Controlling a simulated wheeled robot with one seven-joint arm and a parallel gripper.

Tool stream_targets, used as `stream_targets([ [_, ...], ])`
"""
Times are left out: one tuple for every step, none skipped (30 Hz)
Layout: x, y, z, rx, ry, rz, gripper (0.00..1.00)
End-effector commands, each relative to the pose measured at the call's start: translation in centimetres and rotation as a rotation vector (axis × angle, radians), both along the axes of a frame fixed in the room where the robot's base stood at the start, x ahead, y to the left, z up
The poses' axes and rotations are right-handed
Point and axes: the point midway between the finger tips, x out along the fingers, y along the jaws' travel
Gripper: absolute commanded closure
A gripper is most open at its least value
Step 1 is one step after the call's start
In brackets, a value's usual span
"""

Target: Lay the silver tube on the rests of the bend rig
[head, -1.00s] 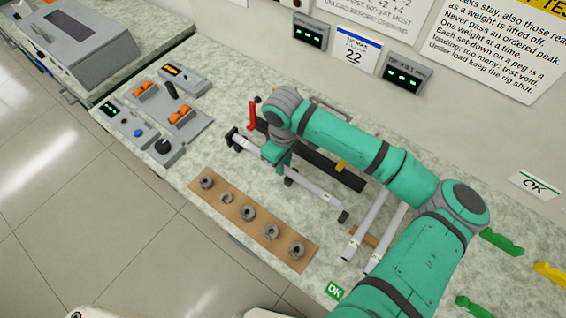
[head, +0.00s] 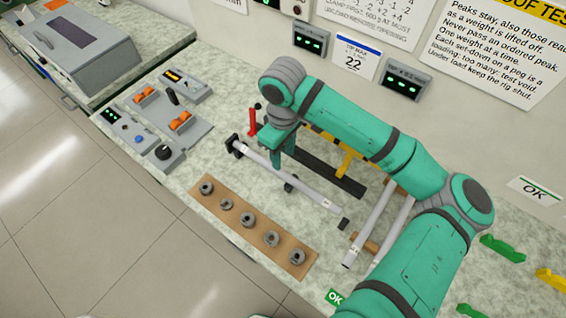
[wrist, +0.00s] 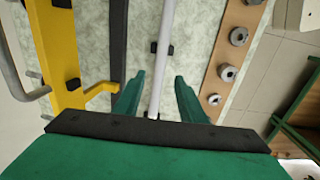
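The silver tube (head: 300,182) lies slantwise along the front of the bend rig (head: 330,175). Its far-left end is at a dark clamp-like block (head: 233,144). A small black rest (head: 291,184) shows at its middle, and the wrist view shows a black rest (wrist: 154,48) crossing beneath the tube (wrist: 165,55). My gripper (head: 281,158) is above the tube's left half. In the wrist view my gripper (wrist: 160,97) is open, its green fingers apart on either side of the tube with gaps. The exact contact at the left end is too small to tell.
A red lever (head: 252,120) and a yellow arm (head: 345,164) stand at the rig. Two more pale tubes (head: 372,222) lie on wooden supports at right. A brown board (head: 232,215) with several metal weights lies in front. A control panel (head: 160,125) is at left.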

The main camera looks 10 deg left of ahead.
Motion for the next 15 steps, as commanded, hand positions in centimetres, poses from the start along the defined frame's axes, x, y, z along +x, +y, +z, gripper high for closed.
stream_targets([
  [0.0, 0.1, 0.8, 0.001, -0.001, 0.002, 0.63],
  [0.0, 0.1, 1.2, 0.0, -0.001, 0.002, 0.63],
  [0.0, 0.1, 1.7, 0.001, -0.001, 0.002, 0.63],
  [0.0, 0.1, 2.0, 0.001, 0.0, 0.002, 0.63],
  [0.0, 0.1, 2.3, 0.0, 0.0, 0.002, 0.63],
  [0.0, 0.0, 2.6, -0.001, 0.0, 0.001, 0.63],
  [0.0, 0.0, 2.7, -0.001, 0.0, 0.001, 0.63],
  [0.0, 0.0, 2.9, 0.0, 0.0, 0.001, 0.63],
  [0.0, 0.0, 3.0, 0.0, 0.0, 0.0, 0.63],
  [0.0, 0.0, 3.1, 0.0, 0.0, 0.0, 0.63],
  [0.0, 0.0, 3.2, 0.0, 0.0, 0.0, 0.63],
  [0.0, 0.0, 3.2, 0.0, 0.0, 0.0, 0.63],
  [0.0, 0.0, 3.2, 0.0, 0.0, 0.0, 0.63],
  [0.0, 0.0, 3.2, 0.0, 0.0, 0.0, 0.63],
  [0.0, 0.0, 3.2, 0.0, 0.0, 0.0, 0.63],
])
